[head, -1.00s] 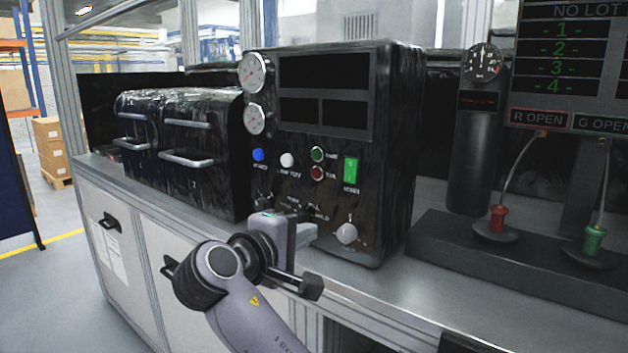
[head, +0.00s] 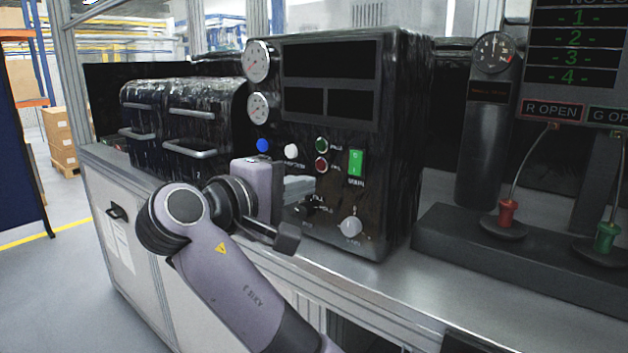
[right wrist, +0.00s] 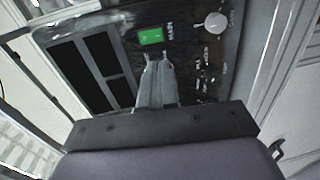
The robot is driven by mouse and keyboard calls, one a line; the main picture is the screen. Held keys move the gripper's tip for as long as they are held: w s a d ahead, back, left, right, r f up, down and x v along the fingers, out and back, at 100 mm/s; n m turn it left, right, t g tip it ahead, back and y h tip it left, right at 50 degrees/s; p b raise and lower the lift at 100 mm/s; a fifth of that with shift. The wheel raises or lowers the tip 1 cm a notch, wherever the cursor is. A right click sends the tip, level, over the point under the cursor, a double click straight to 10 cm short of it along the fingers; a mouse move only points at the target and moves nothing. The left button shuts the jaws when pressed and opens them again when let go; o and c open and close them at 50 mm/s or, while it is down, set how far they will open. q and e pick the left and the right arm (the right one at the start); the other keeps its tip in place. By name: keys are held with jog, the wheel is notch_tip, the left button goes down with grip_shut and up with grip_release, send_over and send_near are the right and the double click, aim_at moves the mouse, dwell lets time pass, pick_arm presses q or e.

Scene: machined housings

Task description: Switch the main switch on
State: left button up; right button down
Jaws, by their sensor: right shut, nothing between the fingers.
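The main switch (head: 355,162) is a green rocker on the right side of the black control box's front panel, with a label under it. In the right wrist view the green switch (right wrist: 150,36) lies just beyond my fingertips, a little to their left. My right gripper (head: 310,184) is shut and empty in front of the panel, left of the switch and slightly lower. In the right wrist view its fingers (right wrist: 160,62) are together and point toward the panel. A gap to the switch seems to remain, but its depth is hard to tell. My left gripper is not in view.
Green and red buttons (head: 321,164) sit just left of the switch, with white and blue buttons (head: 262,145) further left. A pale knob (head: 351,226) is below. Gauges (head: 257,61) are at the upper left. A red-topped probe (head: 507,213) stands on the right.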

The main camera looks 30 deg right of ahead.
aim_at(354, 173)
jog(key=p+x, duration=0.2)
jog(key=x, duration=1)
jog(key=shift+w, duration=0.1)
jog(key=shift+w+d, duration=0.1)
jog(key=shift+d, duration=0.2)
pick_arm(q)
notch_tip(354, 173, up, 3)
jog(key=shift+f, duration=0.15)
